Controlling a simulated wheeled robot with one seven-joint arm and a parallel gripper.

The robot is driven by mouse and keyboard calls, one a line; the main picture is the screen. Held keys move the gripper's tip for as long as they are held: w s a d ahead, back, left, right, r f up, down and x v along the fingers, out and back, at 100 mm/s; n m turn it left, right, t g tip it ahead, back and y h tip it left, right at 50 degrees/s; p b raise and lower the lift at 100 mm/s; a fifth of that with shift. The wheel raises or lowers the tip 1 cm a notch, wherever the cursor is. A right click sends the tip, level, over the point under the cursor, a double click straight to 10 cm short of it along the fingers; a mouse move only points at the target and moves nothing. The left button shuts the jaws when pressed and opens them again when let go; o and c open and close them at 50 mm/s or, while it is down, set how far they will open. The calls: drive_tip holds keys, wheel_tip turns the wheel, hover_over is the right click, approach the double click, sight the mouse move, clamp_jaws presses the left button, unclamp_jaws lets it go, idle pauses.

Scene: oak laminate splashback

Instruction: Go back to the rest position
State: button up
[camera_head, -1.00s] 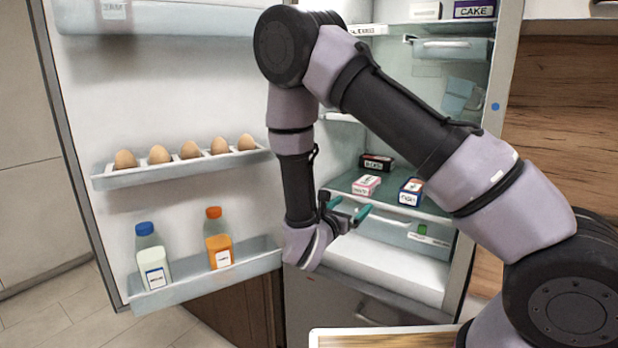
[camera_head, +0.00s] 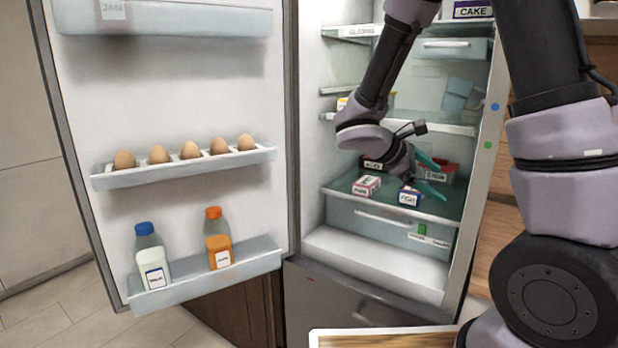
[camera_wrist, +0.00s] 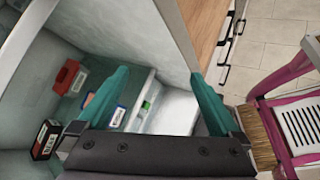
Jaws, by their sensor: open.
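My arm reaches into the open fridge (camera_head: 312,215) in the head view. My gripper (camera_head: 438,180) has its two teal fingers spread, with nothing held between them. It is over the lower glass shelf, close above the FISH box (camera_head: 409,197). In the wrist view, my gripper (camera_wrist: 160,76) is open, with the fridge interior and its side wall beyond the fingers. I cannot tell whether a finger touches a box.
A pink-and-white box (camera_head: 366,186), a dark box (camera_head: 372,163) and a red box (camera_head: 440,172) are on the shelf. The open door (camera_head: 90,90) at left carries eggs (camera_head: 190,150) and two bottles (camera_head: 219,245). A wooden board (camera_head: 385,340) is at the front.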

drive_tip(key=s+r+m+g+y, duration=0.1)
drive_tip(key=s+r+m+y, duration=0.5)
drive_tip(key=s+m+y, duration=0.3)
drive_tip(key=s+a+r+m+t+y, duration=0.1)
drive_tip(key=a+r+m+t+y, duration=0.1)
drive_tip(key=r+m+t, duration=0.1)
drive_tip(key=s+a+r+m+t+y, duration=0.1)
drive_tip(key=s+r+m+t+y, duration=0.1)
drive_tip(key=r+m, duration=0.3)
wheel_tip(320, 180, up, 2)
drive_tip(key=shift+a+r+t, duration=0.25)
drive_tip(key=shift+a+t, duration=0.1)
drive_tip(key=shift+t, duration=0.35)
